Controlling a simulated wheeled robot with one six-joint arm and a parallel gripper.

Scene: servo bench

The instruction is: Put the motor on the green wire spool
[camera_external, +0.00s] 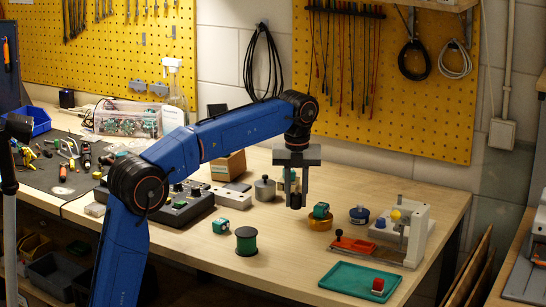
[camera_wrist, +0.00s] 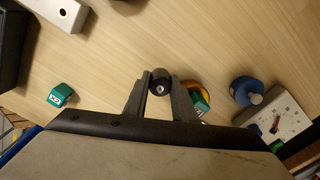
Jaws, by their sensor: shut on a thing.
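My gripper (camera_external: 296,198) is shut on the motor, a small dark cylinder (camera_external: 295,203), and holds it above the bench. The motor's round end (camera_wrist: 160,86) shows between the fingertips of my gripper (camera_wrist: 160,92) in the wrist view. The green wire spool (camera_external: 246,241), dark green with black flanges, stands upright near the bench's front edge. It is left of my gripper and nearer the camera, with nothing on top. I cannot make it out in the wrist view.
A yellow spool (camera_external: 319,223) with a teal block (camera_external: 321,210) on it stands just right of my gripper. A blue spool (camera_external: 359,215) stands farther right. Another teal block (camera_external: 221,226) sits near the green spool. A teal tray (camera_external: 345,281) lies at the front right.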

